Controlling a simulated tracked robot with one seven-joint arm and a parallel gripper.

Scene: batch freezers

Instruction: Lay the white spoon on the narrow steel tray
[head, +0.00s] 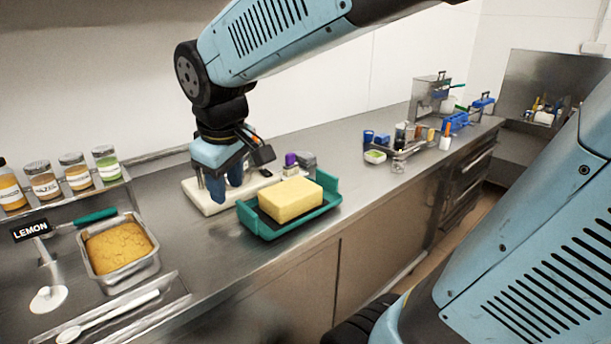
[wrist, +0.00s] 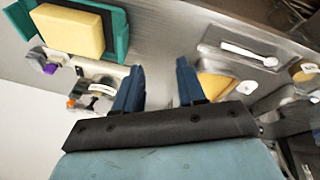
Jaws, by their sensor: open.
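The white spoon (head: 112,313) lies along the narrow steel tray (head: 172,308) at the front left of the counter, bowl end towards the lower left. In the wrist view the spoon (wrist: 250,53) shows inside the outline of the tray (wrist: 213,42), at the upper right. Its fine contact with the tray is too small to tell. My gripper (head: 226,188) is open and empty, pointing down over the white board, behind and right of the tray. In the wrist view its two fingers (wrist: 159,70) are apart with only steel counter between them.
A teal tray (head: 330,203) with a yellow block (head: 290,200) stands right of my gripper. A steel pan of yellow-brown food (head: 118,247) and a LEMON sign (head: 31,230) stand behind the narrow tray. Jars (head: 75,172) line the back left. Counter between pan and teal tray is clear.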

